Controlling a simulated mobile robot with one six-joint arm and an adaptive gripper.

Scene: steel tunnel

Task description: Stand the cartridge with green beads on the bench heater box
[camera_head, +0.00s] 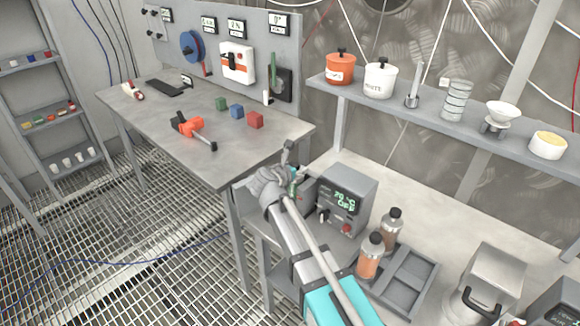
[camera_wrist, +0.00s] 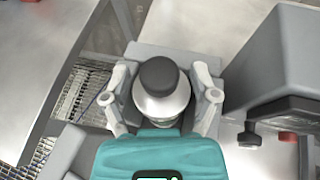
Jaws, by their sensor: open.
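The bench heater box (camera_head: 345,200) is a grey box with a lit green display that reads OFF, and it stands on the bench. A low grey plate adjoins its left side; in the wrist view this plate (camera_wrist: 146,50) lies under a bottle-like cartridge (camera_wrist: 163,92) with a dark cap and pale shoulder. The cartridge looks upright. Its beads are hidden from above, but a bit of green shows at my gripper (camera_head: 291,178) in the head view. My gripper is open, with one finger on each side of the cartridge. The heater box (camera_wrist: 275,70) is to the right.
A metal lidded box (camera_head: 496,272) is at right. A shelf (camera_head: 425,105) with pots runs behind. The workbench (camera_head: 150,108) at left holds coloured blocks.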

